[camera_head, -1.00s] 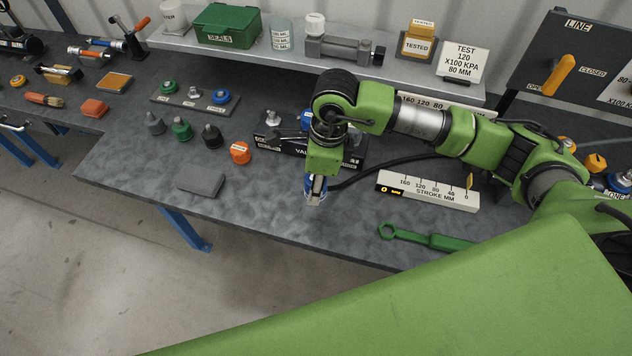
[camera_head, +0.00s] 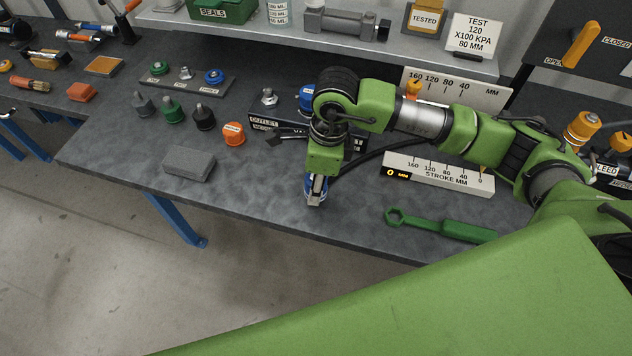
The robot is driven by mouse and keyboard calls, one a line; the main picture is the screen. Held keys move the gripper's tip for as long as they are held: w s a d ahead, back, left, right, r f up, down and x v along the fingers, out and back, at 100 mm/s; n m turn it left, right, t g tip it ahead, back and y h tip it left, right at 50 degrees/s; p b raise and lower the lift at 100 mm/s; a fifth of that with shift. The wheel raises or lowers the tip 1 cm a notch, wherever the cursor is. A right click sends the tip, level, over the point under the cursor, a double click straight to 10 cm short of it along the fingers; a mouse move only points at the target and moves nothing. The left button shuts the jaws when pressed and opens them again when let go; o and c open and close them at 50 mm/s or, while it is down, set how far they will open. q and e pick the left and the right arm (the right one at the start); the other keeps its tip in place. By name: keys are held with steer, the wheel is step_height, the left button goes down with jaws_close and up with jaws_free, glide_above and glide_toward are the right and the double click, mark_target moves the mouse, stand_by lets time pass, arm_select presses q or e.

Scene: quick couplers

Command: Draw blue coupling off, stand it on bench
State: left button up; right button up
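My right gripper (camera_head: 316,200) points down near the front edge of the bench, in front of the valve block. Its fingers are closed around a blue coupling (camera_head: 309,188), mostly hidden by them. A black hose (camera_head: 375,157) runs behind the gripper to the right; its end is hidden. The dark valve block (camera_head: 268,124) carries a bare metal fitting (camera_head: 268,97) at its left and a blue part (camera_head: 306,97) partly hidden by my arm. I cannot tell whether the held coupling touches the bench (camera_head: 250,205). My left gripper is not in view.
Several capped fittings, including an orange one (camera_head: 233,134), stand left of the block. A grey pad (camera_head: 188,163) lies on the front left. A stroke scale (camera_head: 438,175) and a green wrench (camera_head: 440,225) lie to the right. Bare bench shows between pad and gripper.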

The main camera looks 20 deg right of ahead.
steer(key=shift+f+b, duration=0.65)
steer(key=shift+b, duration=0.05)
stand_by(0.5)
steer(key=o, duration=1.3)
steer(key=r, duration=0.4)
steer(key=d+r, duration=0.1)
steer(key=r, duration=0.7)
steer(key=shift+s+d, duration=0.15)
steer(key=shift+s, duration=0.15)
steer(key=shift+f, duration=0.1)
